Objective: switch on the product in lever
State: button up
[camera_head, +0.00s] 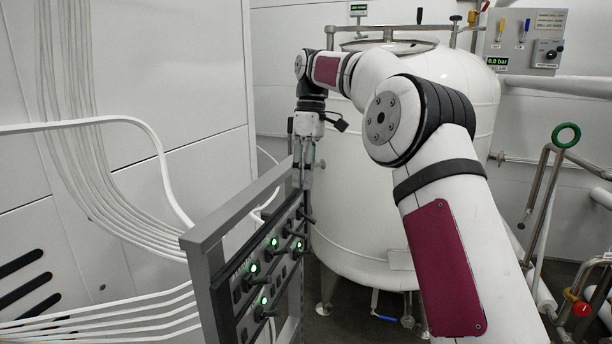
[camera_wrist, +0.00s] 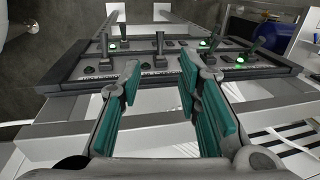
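A dark control panel (camera_head: 240,312) with several levers and lit green lamps is mounted on a grey frame left of the tank. In the wrist view the panel (camera_wrist: 70,74) lies ahead, with levers at the left (camera_wrist: 105,44), middle (camera_wrist: 160,44) and right (camera_wrist: 210,46). The label lettering is too small to read, so I cannot tell which lever is product in. My gripper (camera_head: 303,184) points down at the panel's far upper end. In the wrist view my gripper (camera_wrist: 159,70) has its teal-padded fingers apart, with nothing between them. The middle lever appears beyond the gap.
A large white tank (camera_head: 365,200) stands behind the panel. White pipes (camera_head: 100,125) run along the left wall. The grey frame rail (camera_head: 225,212) borders the panel's top.

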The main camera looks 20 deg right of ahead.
jog(key=s+d+t+y+p, duration=0.1)
jog(key=s+d+t+y, duration=0.1)
jog(key=s+d+y, duration=0.15)
jog(key=p, duration=0.4)
send_near(298, 235)
jog(key=d+x, duration=0.1)
jog(key=x, duration=0.6)
jog(key=shift+f+t, duration=0.3)
jog(key=shift+f, duration=0.05)
jog(key=shift+a+b, duration=0.1)
jog(key=shift+b, duration=0.2)
grip_shut()
